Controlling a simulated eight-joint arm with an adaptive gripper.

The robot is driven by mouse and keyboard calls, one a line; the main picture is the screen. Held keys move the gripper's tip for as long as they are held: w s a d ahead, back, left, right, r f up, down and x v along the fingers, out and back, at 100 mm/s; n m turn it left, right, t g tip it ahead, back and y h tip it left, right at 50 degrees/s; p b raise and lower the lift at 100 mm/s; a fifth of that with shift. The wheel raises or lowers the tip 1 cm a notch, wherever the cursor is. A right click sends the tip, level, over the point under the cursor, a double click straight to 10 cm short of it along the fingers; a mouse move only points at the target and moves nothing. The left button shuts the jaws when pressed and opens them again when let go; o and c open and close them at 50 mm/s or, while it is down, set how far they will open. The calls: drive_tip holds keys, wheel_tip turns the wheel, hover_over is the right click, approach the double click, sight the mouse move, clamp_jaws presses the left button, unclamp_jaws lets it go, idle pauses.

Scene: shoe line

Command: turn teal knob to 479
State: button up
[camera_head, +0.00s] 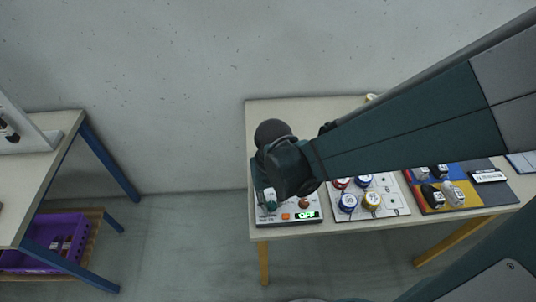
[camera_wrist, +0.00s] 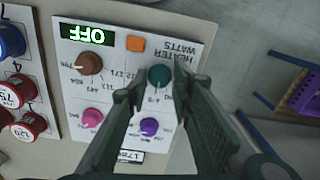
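The heater panel (camera_wrist: 118,76) is a white board with HEATER WATTS printed on it, upside down in the wrist view. Its green display (camera_wrist: 86,36) reads OFF; it also shows in the head view (camera_head: 306,214). The teal knob (camera_wrist: 159,75) is at the panel's upper right in the wrist view. My gripper (camera_wrist: 158,90) is open, with one finger on each side of the teal knob's position. I cannot tell whether the fingers touch it. In the head view my arm's end covers much of the panel.
An orange button (camera_wrist: 135,43), a brown knob (camera_wrist: 88,63), a pink knob (camera_wrist: 91,117) and a purple knob (camera_wrist: 149,126) share the panel. A purple crate (camera_head: 55,235) is at far left.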

sight(272, 203)
drive_tip(key=shift+r, duration=0.2)
idle(0.3)
wheel_tip(272, 203, up, 12)
drive_tip(key=shift+f, duration=0.2)
idle(0.9)
drive_tip(key=shift+d, duration=0.1)
idle(0.5)
drive_tip(key=d+r+m+t, duration=0.1)
drive_tip(key=d+r+t, duration=0.2)
drive_tip(key=d+r, duration=0.2)
drive_tip(key=d+r+m+t, duration=0.1)
drive_tip(key=d+r+t, duration=0.3)
drive_tip(key=d, duration=0.7)
drive_tip(key=shift+s+d+r, duration=0.3)
drive_tip(key=shift+d+r, duration=0.05)
drive_tip(key=shift+r, duration=0.1)
drive_tip(key=shift+o, duration=0.5)
idle(2.5)
